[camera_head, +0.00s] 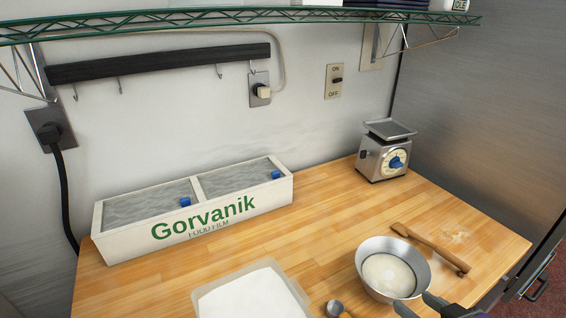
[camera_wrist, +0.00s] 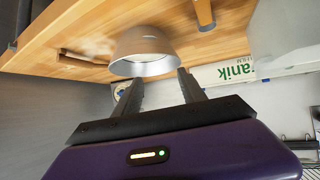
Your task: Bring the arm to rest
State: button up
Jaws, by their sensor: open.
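My gripper (camera_head: 418,303) shows at the bottom edge of the head view, beside the near right side of a metal bowl (camera_head: 374,246) of pale, flour-like contents. In the wrist view my gripper (camera_wrist: 160,80) has its two dark fingers spread, with nothing between them. The bowl (camera_wrist: 145,68) is just beyond the fingertips in that view. I cannot tell whether a fingertip touches its rim. The rest of my arm is mostly outside the head view.
A wooden tool (camera_head: 430,247) lies behind the bowl. A scale (camera_head: 386,155), a Gorvanik film box (camera_head: 125,240), a white tray (camera_head: 299,291) and a scoop (camera_head: 334,308) stand on the wooden counter (camera_head: 320,220). A green wire shelf (camera_head: 240,19) hangs above. The counter's middle is clear.

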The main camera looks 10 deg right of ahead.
jog(key=s+a+f+t+b, duration=0.1)
jog(key=s+a, duration=0.4)
jog(key=s, duration=0.7)
jog(key=s+a+f+t+b, duration=0.2)
jog(key=s+a, duration=0.4)
jog(key=s, duration=0.6)
jog(key=shift+s+a+f+m+t, duration=0.25)
jog(key=shift+s+f+m+t, duration=0.05)
jog(key=shift+f, duration=0.15)
